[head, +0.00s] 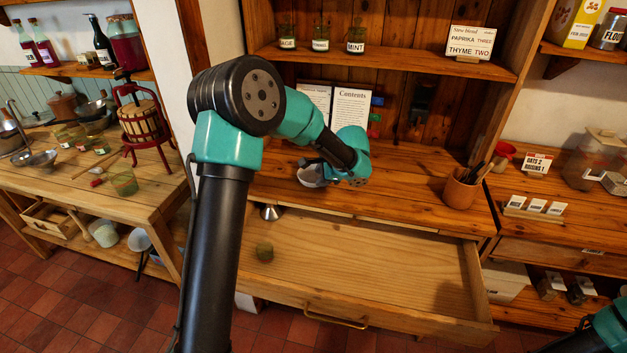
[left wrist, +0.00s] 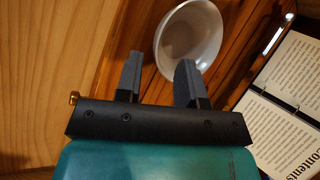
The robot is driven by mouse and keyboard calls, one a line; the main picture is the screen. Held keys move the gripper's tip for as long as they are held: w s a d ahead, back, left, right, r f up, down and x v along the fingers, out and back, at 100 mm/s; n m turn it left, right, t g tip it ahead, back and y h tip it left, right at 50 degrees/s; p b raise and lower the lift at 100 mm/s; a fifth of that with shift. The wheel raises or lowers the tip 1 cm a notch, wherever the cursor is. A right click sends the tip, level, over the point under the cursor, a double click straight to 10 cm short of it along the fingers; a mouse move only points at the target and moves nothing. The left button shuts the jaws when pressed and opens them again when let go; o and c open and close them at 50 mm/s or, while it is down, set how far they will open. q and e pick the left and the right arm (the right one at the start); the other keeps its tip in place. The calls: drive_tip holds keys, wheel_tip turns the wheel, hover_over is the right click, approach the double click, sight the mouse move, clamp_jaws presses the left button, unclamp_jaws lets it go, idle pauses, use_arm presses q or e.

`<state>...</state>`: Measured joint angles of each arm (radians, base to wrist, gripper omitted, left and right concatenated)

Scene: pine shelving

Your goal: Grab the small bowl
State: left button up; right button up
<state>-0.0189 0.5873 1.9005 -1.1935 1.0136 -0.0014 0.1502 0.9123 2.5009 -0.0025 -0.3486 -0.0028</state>
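A small white bowl (left wrist: 188,36) shows in the left wrist view just beyond my left gripper (left wrist: 158,68). The gripper's two dark fingers are apart with nothing between them. The right finger's tip overlaps the bowl's lower edge in the picture; I cannot tell if they touch. In the head view my left gripper (head: 323,172) is low over the wooden counter, at a pale grey rounded shape that appears to be the bowl (head: 307,175), partly hidden by the gripper. Only a piece of my right arm shows at the lower right corner; its gripper is out of frame.
An open book (head: 351,108) stands behind my left gripper. A wooden utensil pot (head: 460,190) is at the counter's right; the counter between is clear.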

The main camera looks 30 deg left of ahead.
sight(313, 185)
use_arm(q)
drive_tip(key=shift+x, duration=2.6)
drive_tip(key=shift+w, duration=0.2)
drive_tip(key=shift+c, duration=0.2)
clamp_jaws()
